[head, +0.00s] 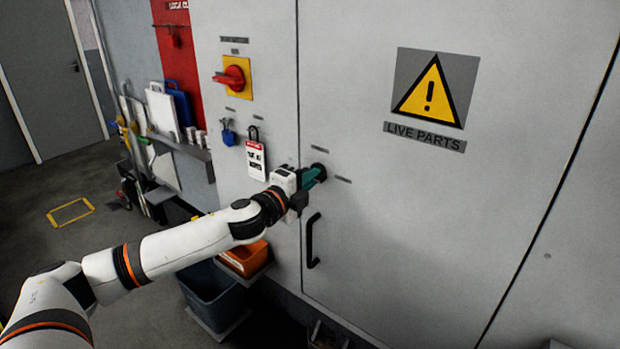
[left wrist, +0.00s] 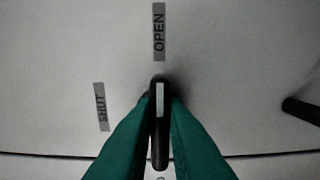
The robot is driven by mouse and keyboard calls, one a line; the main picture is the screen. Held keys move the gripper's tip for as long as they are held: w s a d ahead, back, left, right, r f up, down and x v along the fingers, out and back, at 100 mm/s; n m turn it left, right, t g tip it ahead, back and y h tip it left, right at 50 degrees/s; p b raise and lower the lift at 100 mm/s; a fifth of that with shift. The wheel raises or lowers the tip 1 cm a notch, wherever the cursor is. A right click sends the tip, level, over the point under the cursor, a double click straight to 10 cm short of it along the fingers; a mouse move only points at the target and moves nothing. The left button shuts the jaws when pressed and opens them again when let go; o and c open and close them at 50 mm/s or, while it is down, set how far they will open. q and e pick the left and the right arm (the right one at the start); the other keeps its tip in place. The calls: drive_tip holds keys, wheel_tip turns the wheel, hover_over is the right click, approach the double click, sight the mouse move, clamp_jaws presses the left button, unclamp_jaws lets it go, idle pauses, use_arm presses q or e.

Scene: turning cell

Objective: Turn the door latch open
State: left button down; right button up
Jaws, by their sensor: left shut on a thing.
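The black door latch (left wrist: 160,128) sits between the teal fingers of my left gripper (left wrist: 158,110) in the left wrist view. The gripper is shut on it, one finger on each side. The white stripe on the latch lines up with the OPEN label (left wrist: 159,31). The SHUT label (left wrist: 101,106) lies off to the left. In the head view my left gripper (head: 311,177) is at the grey cabinet door (head: 400,230), hiding much of the latch. My right gripper is not in view.
A black door handle (head: 312,241) is below the latch. Left of the door seam are a red rotary switch (head: 231,77), a blue padlock (head: 228,133) and a hanging tag (head: 256,160). An orange bin (head: 245,259) and a dark bin (head: 212,294) stand beneath my arm.

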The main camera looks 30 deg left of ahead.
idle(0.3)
use_arm(q)
drive_tip(key=c, duration=1.5)
unclamp_jaws()
drive_tip(key=shift+o, duration=0.2)
drive_tip(key=shift+s+f, duration=0.1)
drive_tip(key=s+b, duration=0.2)
drive_tip(key=s, duration=0.9)
drive_tip(key=shift+s+a, duration=0.4)
drive_tip(key=shift+a, duration=0.05)
